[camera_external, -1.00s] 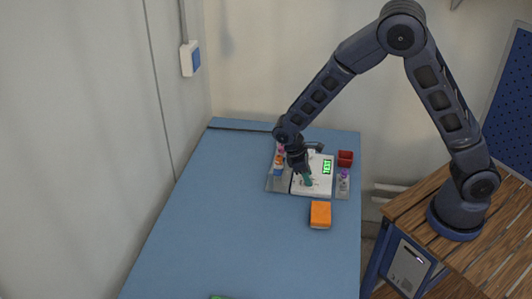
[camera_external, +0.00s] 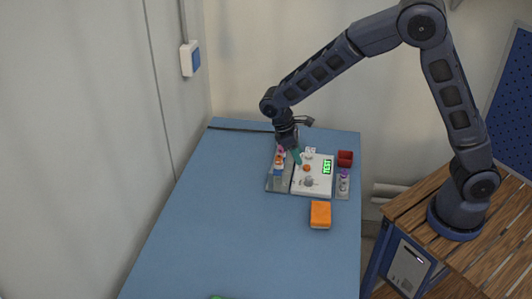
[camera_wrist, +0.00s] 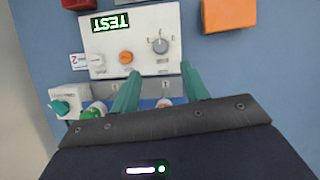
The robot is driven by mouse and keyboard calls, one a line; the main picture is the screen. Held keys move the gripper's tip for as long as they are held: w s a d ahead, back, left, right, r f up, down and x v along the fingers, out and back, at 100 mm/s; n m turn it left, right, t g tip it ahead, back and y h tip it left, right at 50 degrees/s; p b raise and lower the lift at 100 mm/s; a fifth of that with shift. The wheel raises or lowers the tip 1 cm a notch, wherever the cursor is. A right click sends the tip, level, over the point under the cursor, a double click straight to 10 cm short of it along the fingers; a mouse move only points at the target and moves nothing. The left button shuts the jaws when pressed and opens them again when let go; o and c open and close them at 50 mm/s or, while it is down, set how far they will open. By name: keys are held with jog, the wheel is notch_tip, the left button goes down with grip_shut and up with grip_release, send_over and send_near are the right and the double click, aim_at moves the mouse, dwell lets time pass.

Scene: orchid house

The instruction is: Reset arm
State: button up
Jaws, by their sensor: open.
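My gripper (camera_external: 296,156) is open, with two green fingers, and hangs over the left back part of a white panel (camera_external: 325,186). In the wrist view the open fingers (camera_wrist: 160,74) reach toward the panel's near edge, with nothing held between them. The panel (camera_wrist: 100,42) has a green TEST display (camera_wrist: 110,22), an orange button (camera_wrist: 126,58) and a grey knob (camera_wrist: 160,46). The knob (camera_external: 308,182) also shows in the external view. The gripper appears above the panel; the exact gap is unclear.
A grey tray (camera_external: 274,188) with small coloured items lies under and beside the panel. A red box (camera_external: 345,158) stands at the back right, and an orange block (camera_external: 320,214) lies in front. The blue table's (camera_external: 230,240) left and front are mostly clear. Walls stand left and behind.

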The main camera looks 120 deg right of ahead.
dwell(0.4)
jog(key=w+a+r+n+t+h, duration=0.1)
jog(key=w+a+r+n+t, duration=0.1)
jog(key=a+r, duration=0.9)
jog(key=w+a+r+n+t+h, duration=0.15)
jog(key=a+r, duration=0.55)
jog(key=a, duration=0.7)
jog(key=s+a+r+n+t, duration=0.2)
jog(key=s+a, duration=0.5)
jog(key=a, duration=0.3)
jog(key=s+a+r+n+t, duration=0.2)
jog(key=s+a, duration=0.4)
jog(key=a, duration=0.5)
jog(key=shift+s+r+t, duration=0.35)
jog(key=shift+s+r, duration=0.05)
jog(key=shift+r, duration=0.45)
